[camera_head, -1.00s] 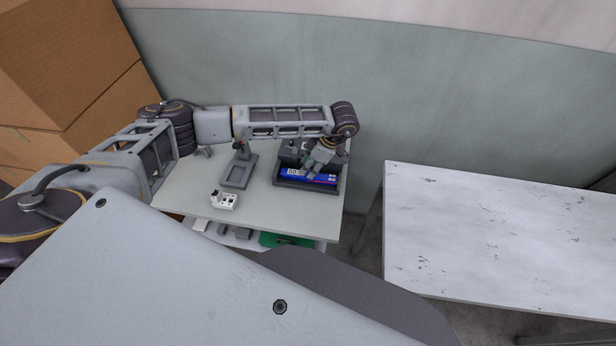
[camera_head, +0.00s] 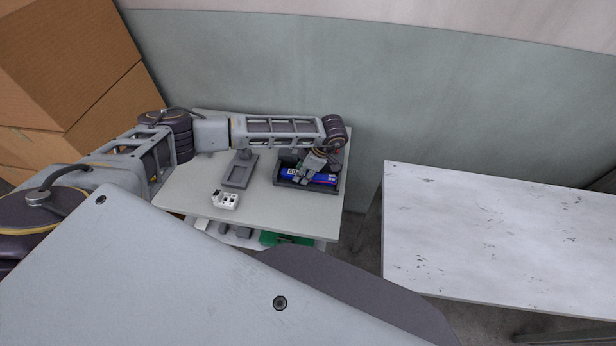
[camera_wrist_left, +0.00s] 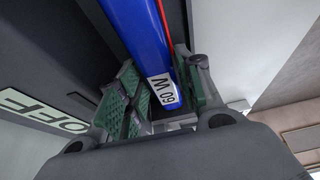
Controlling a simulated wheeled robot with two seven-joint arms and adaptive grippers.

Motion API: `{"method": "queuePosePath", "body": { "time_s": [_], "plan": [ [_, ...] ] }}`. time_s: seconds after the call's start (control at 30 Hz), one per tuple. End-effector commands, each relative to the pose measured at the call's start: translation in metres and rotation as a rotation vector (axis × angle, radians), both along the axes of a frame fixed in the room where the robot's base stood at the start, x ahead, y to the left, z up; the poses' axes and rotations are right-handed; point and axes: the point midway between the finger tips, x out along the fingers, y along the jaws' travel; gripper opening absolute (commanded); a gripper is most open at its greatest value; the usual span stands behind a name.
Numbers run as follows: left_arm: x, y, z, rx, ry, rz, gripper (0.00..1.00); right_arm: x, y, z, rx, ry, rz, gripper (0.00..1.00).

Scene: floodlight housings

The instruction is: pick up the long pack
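The fingers are apart, one on each side of the pack. Whether either pad touches it is hard to tell. My right gripper is not in view.
A grey stand with a shallow recess (camera_head: 239,172) and a white block with dark holes (camera_head: 225,200) are left of the tray. A green item (camera_head: 285,239) lies below the tabletop. A bare white table (camera_head: 500,240) stands right, across a gap. Cardboard boxes (camera_head: 70,70) stand left.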

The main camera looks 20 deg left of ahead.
Motion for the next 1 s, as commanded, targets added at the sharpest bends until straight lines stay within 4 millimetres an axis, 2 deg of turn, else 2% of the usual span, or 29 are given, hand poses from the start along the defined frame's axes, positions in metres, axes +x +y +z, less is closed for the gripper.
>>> {"method": "queuePosePath", "body": {
  "time_s": [0.03, 0.27, 0.73, 1.0],
  "plan": [
    [0.000, 0.000, 0.000, 0.000, 0.000, 0.000, 0.29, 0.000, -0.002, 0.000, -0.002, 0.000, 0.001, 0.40],
    [0.000, 0.000, 0.000, 0.000, 0.000, 0.000, 0.00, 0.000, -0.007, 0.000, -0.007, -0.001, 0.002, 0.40],
    [0.001, 0.000, 0.005, -0.001, -0.003, 0.000, 0.00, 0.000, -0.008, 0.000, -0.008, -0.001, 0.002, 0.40],
    [0.001, 0.000, 0.029, -0.001, -0.004, -0.002, 0.00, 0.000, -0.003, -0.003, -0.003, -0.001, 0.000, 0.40]
  ]
}}
